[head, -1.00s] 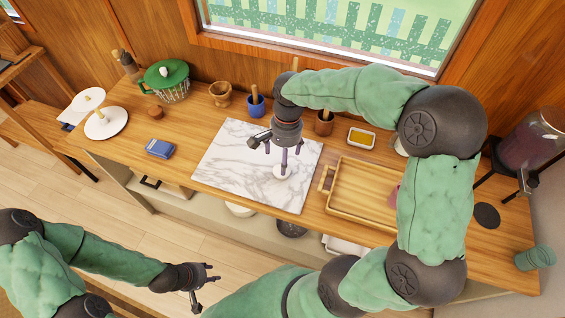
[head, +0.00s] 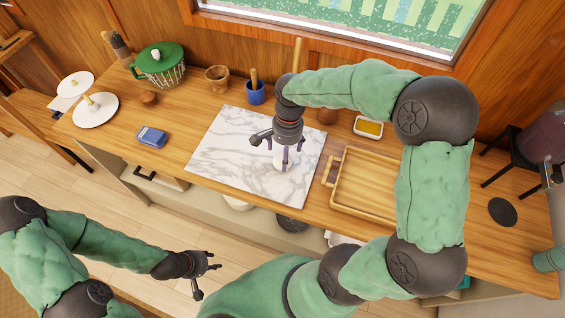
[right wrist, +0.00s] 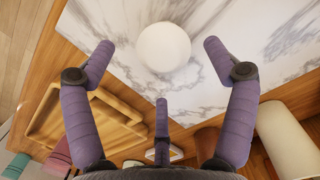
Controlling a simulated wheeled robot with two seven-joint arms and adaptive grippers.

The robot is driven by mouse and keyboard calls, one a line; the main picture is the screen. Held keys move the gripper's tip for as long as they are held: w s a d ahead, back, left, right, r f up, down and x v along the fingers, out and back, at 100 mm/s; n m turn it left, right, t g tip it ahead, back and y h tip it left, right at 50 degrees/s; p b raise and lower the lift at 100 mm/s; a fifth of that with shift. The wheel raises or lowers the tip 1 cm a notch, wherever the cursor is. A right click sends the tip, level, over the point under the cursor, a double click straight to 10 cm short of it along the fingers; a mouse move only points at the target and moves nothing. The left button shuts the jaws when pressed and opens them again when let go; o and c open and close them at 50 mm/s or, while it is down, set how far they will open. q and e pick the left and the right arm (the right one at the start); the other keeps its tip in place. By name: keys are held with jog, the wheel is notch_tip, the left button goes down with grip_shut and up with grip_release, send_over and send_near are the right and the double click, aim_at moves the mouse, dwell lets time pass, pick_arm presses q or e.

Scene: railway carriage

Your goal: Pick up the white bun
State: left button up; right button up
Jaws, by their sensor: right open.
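The white bun (head: 279,161) lies on the white marble slab (head: 225,150). In the right wrist view the round bun (right wrist: 164,47) shows whole on the grey-veined marble. My right gripper (head: 285,156) is open and empty, its fingers pointing down over the bun and partly covering it in the head view. In the right wrist view its purple fingers (right wrist: 159,62) are spread, two of them on either side of the bun with visible gaps. My left gripper (head: 208,273) has its fingers spread, is empty, and is in front of the counter, away from the bun.
A wooden tray (head: 337,198) stands right of the slab. A blue box (head: 151,137) lies to its left.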

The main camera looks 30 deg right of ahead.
jog(key=f, duration=0.1)
jog(key=f+b, duration=0.1)
jog(key=f, duration=0.3)
jog(key=shift+w+a+b, duration=0.1)
jog(key=shift+a+b, duration=0.25)
jog(key=shift+b, duration=0.05)
jog(key=c, duration=1.3)
